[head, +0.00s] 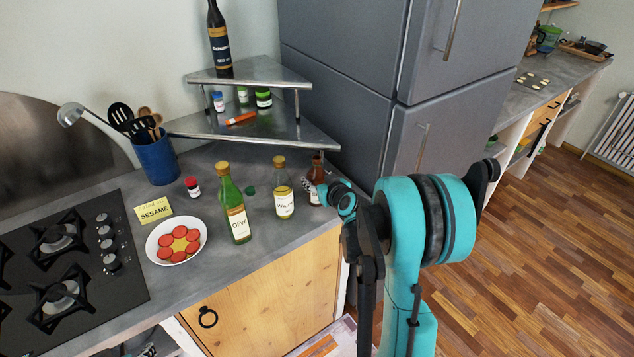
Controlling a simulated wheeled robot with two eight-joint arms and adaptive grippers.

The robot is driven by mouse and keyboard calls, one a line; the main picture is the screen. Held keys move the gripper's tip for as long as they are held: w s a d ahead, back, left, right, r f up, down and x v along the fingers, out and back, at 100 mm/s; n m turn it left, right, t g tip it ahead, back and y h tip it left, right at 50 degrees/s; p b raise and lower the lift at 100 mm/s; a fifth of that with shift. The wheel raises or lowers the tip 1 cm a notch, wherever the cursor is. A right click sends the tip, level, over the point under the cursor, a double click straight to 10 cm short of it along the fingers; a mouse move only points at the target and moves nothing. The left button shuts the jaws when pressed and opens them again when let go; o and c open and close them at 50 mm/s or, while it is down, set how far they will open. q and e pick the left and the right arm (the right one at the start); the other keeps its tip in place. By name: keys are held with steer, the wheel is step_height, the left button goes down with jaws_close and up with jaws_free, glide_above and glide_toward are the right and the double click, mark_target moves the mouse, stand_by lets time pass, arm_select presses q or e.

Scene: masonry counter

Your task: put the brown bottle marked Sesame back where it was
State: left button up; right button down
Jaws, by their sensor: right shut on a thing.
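The brown bottle (316,172) is upright at the right end of the counter. Its label is mostly hidden, so I cannot read it. My right gripper (322,192) is shut on this bottle from the right. I cannot tell whether the bottle's base touches the counter. A yellow note reading SESAME (154,211) stands on the counter behind the plate, left of the bottles. My left gripper is not in view.
A green Olive bottle (234,212) and a paler bottle (284,192) stand left of the brown one. A plate of red slices (152,248), a red-capped jar (193,188) and the hob (75,265) lie further left. A metal corner shelf (285,133) stands behind.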

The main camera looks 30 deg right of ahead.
steer(key=shift+r, duration=0.15)
steer(key=c, duration=0.6)
jaws_free()
steer(key=shift+f, duration=0.2)
